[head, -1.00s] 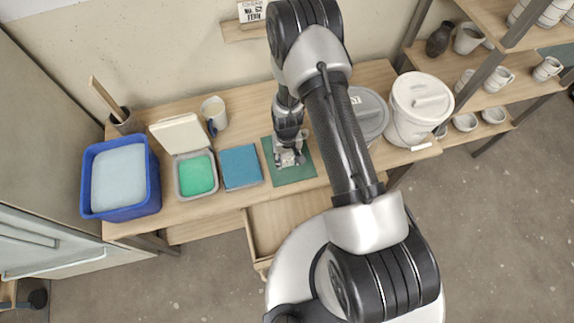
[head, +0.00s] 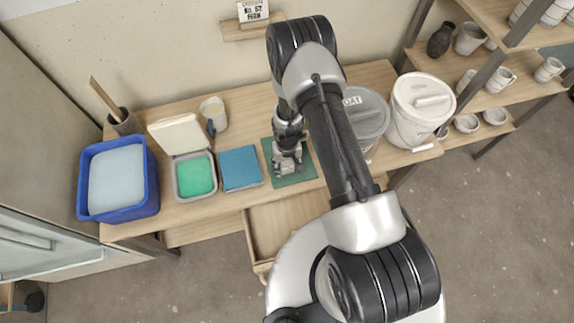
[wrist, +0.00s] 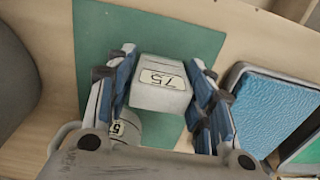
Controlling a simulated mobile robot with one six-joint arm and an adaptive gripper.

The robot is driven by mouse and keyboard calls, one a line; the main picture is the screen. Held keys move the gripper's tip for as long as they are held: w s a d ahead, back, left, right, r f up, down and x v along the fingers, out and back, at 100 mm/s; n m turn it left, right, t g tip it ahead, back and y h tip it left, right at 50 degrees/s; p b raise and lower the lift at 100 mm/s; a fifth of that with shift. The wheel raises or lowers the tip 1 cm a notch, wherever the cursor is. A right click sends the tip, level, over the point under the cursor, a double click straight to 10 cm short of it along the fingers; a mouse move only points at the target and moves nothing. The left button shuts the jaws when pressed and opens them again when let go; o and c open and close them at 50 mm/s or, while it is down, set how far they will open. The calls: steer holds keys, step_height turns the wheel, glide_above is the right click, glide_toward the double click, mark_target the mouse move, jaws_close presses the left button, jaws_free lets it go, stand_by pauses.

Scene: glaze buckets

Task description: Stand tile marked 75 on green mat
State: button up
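The pale tile marked 75 (wrist: 162,82) is between the two fingers of my gripper (wrist: 160,85) in the wrist view, with the blue pads against its sides. Its label looks upside down there. The green mat (wrist: 100,38) lies behind and below the tile. In the head view my gripper (head: 287,165) is over the green mat (head: 306,172) and hides part of it. Whether the tile touches the mat is hard to tell. A round pale object with a partly hidden label (wrist: 122,130) shows beside the left finger in the wrist view.
A blue glaze tray (head: 240,168) lies just left of the mat. Further left are a green glaze container (head: 195,177), its lid (head: 180,134) and a blue bin (head: 150,190). A grey bucket (head: 365,117) and a white bucket (head: 418,110) stand right. An open drawer (head: 285,222) is in front.

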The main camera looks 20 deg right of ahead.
steer(key=shift+o, duration=0.9)
steer(key=shift+r, duration=0.15)
step_height(320, 180, up, 12)
steer(key=p, duration=0.3)
step_height(320, 180, up, 26)
steer(key=s+r+t, duration=0.1)
steer(key=s+t, duration=0.1)
steer(key=s+d+r+t, duration=0.1)
steer(key=s+r+t, duration=0.1)
steer(key=s+r, duration=1.3)
steer(key=s, duration=0.4)
steer(key=shift+t, duration=0.3)
